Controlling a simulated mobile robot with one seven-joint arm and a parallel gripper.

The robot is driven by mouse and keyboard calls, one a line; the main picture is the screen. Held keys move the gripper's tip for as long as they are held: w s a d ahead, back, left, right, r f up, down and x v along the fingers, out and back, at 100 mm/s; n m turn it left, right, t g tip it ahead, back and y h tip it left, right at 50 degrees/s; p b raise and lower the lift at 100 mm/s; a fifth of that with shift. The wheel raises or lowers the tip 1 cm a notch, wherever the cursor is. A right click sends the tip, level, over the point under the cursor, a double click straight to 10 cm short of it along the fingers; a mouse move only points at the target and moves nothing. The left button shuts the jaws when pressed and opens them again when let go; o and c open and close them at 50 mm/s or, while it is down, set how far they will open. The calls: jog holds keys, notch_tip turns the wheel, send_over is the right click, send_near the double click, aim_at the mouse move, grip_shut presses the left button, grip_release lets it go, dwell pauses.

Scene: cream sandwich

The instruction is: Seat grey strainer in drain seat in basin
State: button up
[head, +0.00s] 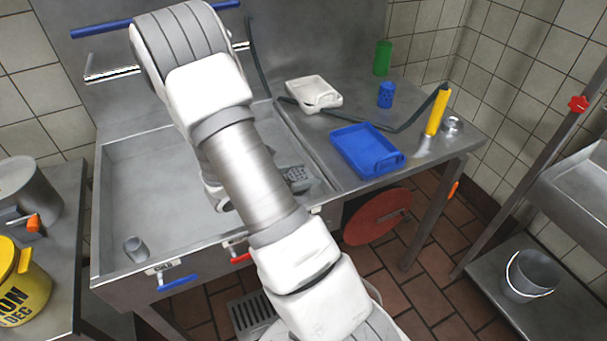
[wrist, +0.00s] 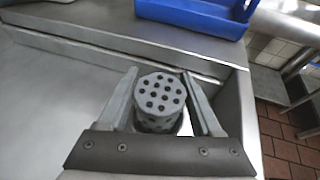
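The grey strainer (wrist: 160,98) is a round cylinder with a holed top, between the two fingers of my gripper (wrist: 161,100) in the wrist view. The fingers lie along both its sides and appear shut on it. Its lower end is hidden, so I cannot tell whether it hangs free or touches the basin floor. In the head view my gripper (head: 297,178) is partly hidden by my arm, inside the right side of the steel basin (head: 120,200).
A small grey cup-like piece (head: 135,249) stands at the basin's front left. A blue tray (head: 365,152), white tray (head: 314,93), blue holed cylinder (head: 386,95), green cylinder (head: 382,58) and yellow cylinder (head: 437,111) stand on the right counter. Basin walls rise close to my gripper.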

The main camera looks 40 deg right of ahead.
jog(key=shift+o, duration=1.3)
jog(key=shift+r, duration=0.1)
jog(key=shift+a+r, duration=0.1)
jog(key=shift+r, duration=0.1)
jog(key=p+v, duration=0.2)
jog(key=v, duration=0.9)
jog(key=s+a+r+m+t+y, duration=0.2)
jog(key=s+a+r+m+y, duration=0.4)
jog(key=r+m, duration=0.3)
jog(key=s+a+r+m+t+y, duration=0.3)
jog(key=s+a+r+m+y, duration=0.4)
jog(key=r, duration=0.4)
jog(key=shift+s+a+r+m, duration=0.25)
jog(key=shift+s+m, duration=0.25)
jog(key=shift+m, duration=0.6)
